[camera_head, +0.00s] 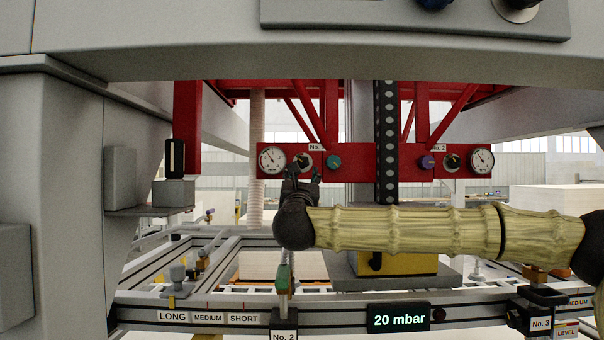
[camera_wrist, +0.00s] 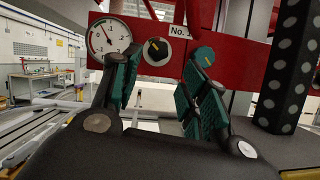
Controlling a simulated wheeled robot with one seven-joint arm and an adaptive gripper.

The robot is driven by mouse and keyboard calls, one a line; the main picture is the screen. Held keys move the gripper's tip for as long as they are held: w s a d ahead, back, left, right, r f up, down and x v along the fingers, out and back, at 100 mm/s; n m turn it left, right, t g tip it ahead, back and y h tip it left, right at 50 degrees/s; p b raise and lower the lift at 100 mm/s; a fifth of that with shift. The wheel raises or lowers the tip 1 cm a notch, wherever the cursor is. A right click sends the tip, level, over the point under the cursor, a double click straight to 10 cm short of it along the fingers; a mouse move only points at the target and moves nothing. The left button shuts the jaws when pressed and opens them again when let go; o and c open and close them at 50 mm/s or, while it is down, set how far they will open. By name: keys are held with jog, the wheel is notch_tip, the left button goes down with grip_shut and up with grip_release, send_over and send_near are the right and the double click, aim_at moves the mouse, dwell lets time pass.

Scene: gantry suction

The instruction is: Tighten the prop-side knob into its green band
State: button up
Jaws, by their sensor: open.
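A red panel (camera_head: 375,166) carries knobs and dials. At its left stand a round white gauge (camera_head: 271,159), a black knob (camera_head: 304,161) with a yellow pointer on a pale disc, and a teal knob (camera_head: 333,162). My gripper (camera_head: 303,174) is just below and in front of the black knob. In the wrist view, my gripper (camera_wrist: 160,66) is open and empty, its teal-padded fingers spread either side of the black knob (camera_wrist: 156,50). The right fingertip overlaps the teal knob (camera_wrist: 204,55); contact cannot be told. No green band is clear, nor which knob is prop-side.
Right of the black perforated column (camera_head: 387,140) are a purple knob (camera_head: 427,162), another black knob (camera_head: 453,162) and a second gauge (camera_head: 482,159). A grey beam crosses above. Below, a rail carries a "20 mbar" display (camera_head: 398,318) and an upright green-handled fitting (camera_head: 283,278).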

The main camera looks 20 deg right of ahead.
jog(key=shift+s+a+f, duration=0.1)
jog(key=shift+s+f, duration=0.1)
jog(key=shift+s, duration=0.3)
jog(key=n+g+y+p, duration=0.3)
jog(key=n+g+p, duration=0.1)
jog(key=n+p, duration=0.1)
send_near(303, 162)
jog(key=p+x, duration=0.3)
jog(key=x, duration=0.4)
jog(key=shift+w+r+p, duration=0.1)
jog(key=shift+w+p, duration=0.2)
jog(key=shift+p, duration=0.1)
jog(key=shift+w+d, duration=0.25)
jog(key=shift+w, duration=0.4)
